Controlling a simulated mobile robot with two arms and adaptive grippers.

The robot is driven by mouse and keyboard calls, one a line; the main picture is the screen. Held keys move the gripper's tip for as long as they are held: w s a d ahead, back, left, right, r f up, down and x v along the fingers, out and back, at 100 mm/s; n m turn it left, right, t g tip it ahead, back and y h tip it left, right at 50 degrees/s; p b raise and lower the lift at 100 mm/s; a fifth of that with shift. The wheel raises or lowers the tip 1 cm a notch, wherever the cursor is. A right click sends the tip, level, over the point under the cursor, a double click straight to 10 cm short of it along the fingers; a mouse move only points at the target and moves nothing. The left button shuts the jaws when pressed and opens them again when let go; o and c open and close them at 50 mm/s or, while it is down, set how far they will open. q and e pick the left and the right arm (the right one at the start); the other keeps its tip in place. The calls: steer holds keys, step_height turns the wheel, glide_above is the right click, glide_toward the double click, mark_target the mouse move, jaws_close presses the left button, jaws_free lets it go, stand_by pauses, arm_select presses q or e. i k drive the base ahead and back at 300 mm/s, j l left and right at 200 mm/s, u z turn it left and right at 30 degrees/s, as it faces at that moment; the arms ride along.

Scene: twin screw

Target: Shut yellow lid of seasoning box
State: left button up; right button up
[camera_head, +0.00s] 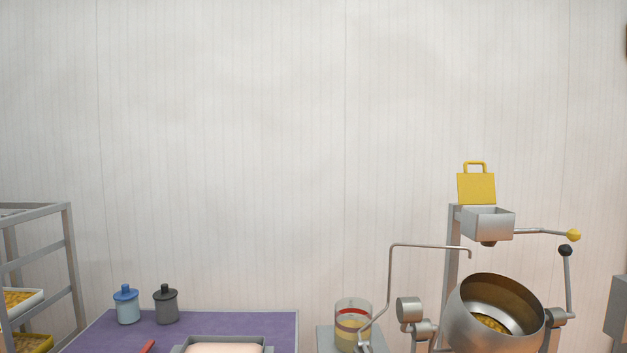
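The yellow lid (476,188) of the seasoning box stands upright at the box's back edge, with a yellow loop handle on its top. The seasoning box (487,224) is a small grey metal hopper on a post, open at the top, at the right of the head view. The lid is open. Neither of my grippers shows in this view.
Below the box is a tilted metal drum (468,318) with yellow pieces inside. A lever with a yellow knob (573,235) and one with a black knob (565,250) stick out at right. A bent pipe (430,247) arches left of the post. A purple table (225,325) stands left.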

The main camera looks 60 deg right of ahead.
mark_target(473, 188)
steer(key=z, duration=1.3)
steer(key=i+z, duration=0.1)
steer(key=z, duration=0.3)
steer(key=i+l+z, duration=0.1)
steer(key=z, duration=0.3)
steer(key=i+z, duration=0.1)
steer(key=z, duration=0.35)
steer(key=i+z, duration=0.1)
steer(key=z, duration=0.3)
